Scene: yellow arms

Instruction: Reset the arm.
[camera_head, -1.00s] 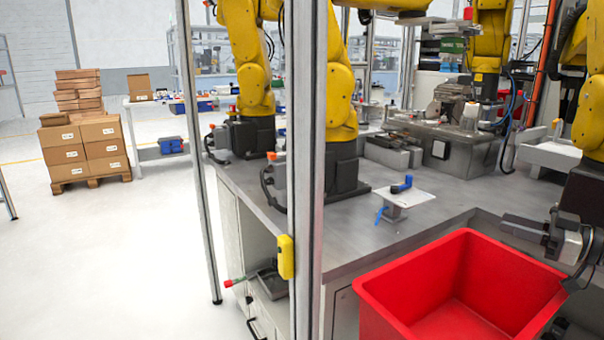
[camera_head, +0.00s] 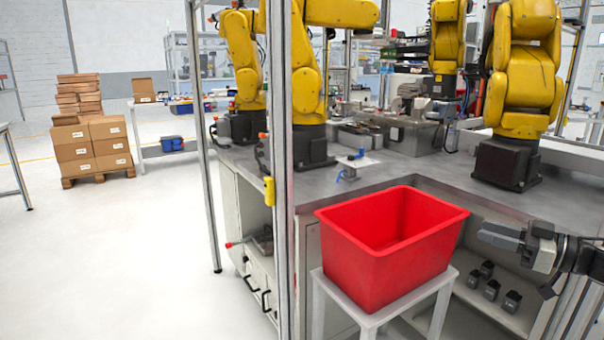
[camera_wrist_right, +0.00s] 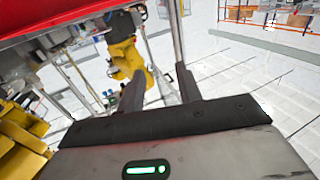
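My right gripper (camera_head: 520,258) is at the right side of the head view, to the right of the red bin (camera_head: 392,238) and apart from it. Its two dark fingers stand apart with nothing between them. In the right wrist view the fingers (camera_wrist_right: 159,88) are also spread and empty. The right arm comes in from the right edge of the head view. My left arm and left gripper are not in view.
The bin looks empty and stands on a white stool (camera_head: 382,318). Behind it is a grey workbench (camera_head: 430,180) with yellow arms (camera_head: 527,70). Several small dark parts sit on a shelf (camera_head: 500,318) below the gripper. A metal post (camera_head: 280,120) stands left. Open floor lies farther left.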

